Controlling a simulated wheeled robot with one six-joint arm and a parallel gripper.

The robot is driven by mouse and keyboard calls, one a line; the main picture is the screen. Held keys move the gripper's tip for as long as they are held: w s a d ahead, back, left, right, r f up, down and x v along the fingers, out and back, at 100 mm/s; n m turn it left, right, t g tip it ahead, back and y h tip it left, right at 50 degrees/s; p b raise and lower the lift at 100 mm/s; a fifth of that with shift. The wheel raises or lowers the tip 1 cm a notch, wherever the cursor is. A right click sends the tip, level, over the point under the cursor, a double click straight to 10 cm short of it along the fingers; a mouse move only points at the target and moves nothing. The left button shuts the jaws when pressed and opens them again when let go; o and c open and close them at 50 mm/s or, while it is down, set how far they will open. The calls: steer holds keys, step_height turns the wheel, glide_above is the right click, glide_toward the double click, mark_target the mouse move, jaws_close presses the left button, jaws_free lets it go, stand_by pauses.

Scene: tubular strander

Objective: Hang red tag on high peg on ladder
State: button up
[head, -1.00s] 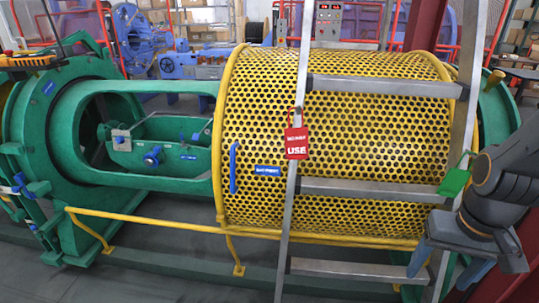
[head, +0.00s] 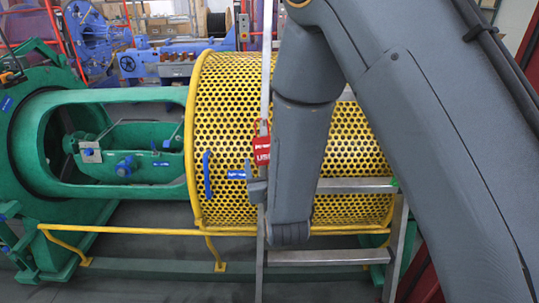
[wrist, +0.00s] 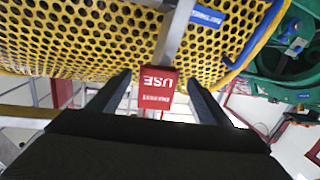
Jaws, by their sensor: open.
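The red tag (head: 262,150), marked USE, hangs at the ladder's left rail in front of the yellow perforated guard. My arm covers the area just right of it. My gripper (head: 256,186) is at that rail, just below the tag in the head view. In the wrist view the tag (wrist: 158,88) appears upside down between the two fingers of my gripper (wrist: 158,80). The fingers are open, with a gap on each side of the tag. The ladder's lower rung (head: 330,257) is clear to see. I cannot make out the high peg; my arm hides much of the ladder.
The yellow perforated guard (head: 225,110) stands close behind the ladder. A blue handle (head: 207,175) is on it, left of my gripper. A yellow rail (head: 130,229) runs low in front of the green machine (head: 60,245). Grey floor shows at the lower left.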

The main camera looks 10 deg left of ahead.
mark_target(263, 137)
steer(key=shift+s+r+t, duration=0.15)
steer(key=shift+r+t, duration=0.45)
steer(key=shift+r, duration=0.2)
steer(key=shift+w+a+r, duration=0.1)
steer(key=shift+w, duration=0.15)
steer(key=shift+p+x, duration=1.3)
steer(key=shift+x, duration=2.3)
steer(key=c, duration=1.1)
steer(key=shift+r, duration=0.1)
steer(key=shift+r+p, duration=0.75)
steer(key=shift+r, duration=0.45)
